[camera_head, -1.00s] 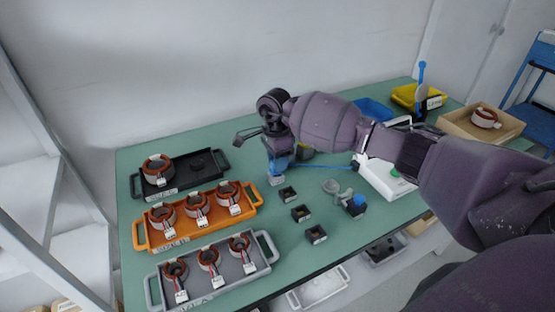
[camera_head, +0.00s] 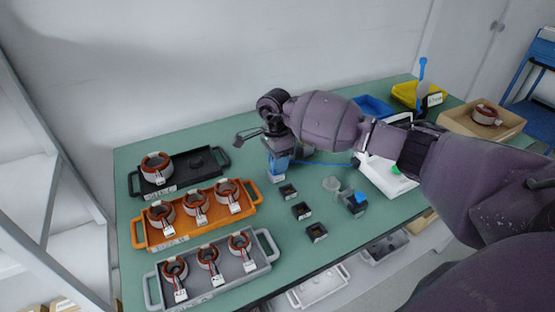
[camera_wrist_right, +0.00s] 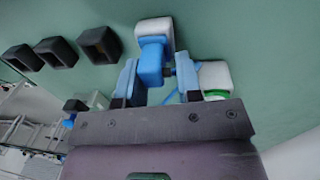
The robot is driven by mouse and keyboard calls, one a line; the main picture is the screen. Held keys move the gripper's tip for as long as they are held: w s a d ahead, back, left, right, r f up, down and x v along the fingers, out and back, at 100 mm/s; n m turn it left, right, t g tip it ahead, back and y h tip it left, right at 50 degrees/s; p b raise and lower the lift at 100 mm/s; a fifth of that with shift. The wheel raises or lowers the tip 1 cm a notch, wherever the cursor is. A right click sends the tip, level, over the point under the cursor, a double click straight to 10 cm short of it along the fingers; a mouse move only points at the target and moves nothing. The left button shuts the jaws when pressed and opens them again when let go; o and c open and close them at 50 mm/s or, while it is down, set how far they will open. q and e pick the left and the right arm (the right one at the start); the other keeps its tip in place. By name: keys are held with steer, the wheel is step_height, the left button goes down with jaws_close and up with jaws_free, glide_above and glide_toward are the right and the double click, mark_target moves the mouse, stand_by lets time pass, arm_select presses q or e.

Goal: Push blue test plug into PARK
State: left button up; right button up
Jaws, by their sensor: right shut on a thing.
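The blue test plug (camera_wrist_right: 151,62) is between the fingers of my right gripper (camera_wrist_right: 156,82) in the wrist view. The gripper is shut on it. The plug's far end meets a white block (camera_wrist_right: 153,27); I cannot tell how deep it sits. In the head view my right gripper (camera_head: 279,160) is low over the table, and a pale labelled block (camera_head: 277,177) shows just below it. The word PARK cannot be read. A blue cable (camera_head: 325,164) runs right from the gripper area. My left gripper is not in view.
Several small black sockets (camera_head: 301,211) stand in front of the gripper. A blue-topped block (camera_head: 355,202) is to their right. Black (camera_head: 215,178), orange (camera_head: 257,197) and grey (camera_head: 269,245) trays with stators lie left. A white device (camera_head: 385,180) stands right.

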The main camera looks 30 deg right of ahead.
steer(key=o, duration=0.9)
steer(key=shift+o, duration=0.4)
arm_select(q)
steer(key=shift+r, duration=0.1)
arm_select(e)
steer(key=r, duration=0.3)
steer(key=shift+w+r, duration=0.1)
steer(key=shift+w, duration=0.15)
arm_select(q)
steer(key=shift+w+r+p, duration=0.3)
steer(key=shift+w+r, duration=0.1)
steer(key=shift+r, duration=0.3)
arm_select(e)
step_height(320, 180, up, 8)
steer(key=shift+w+f, duration=0.2)
steer(key=shift+w, duration=0.1)
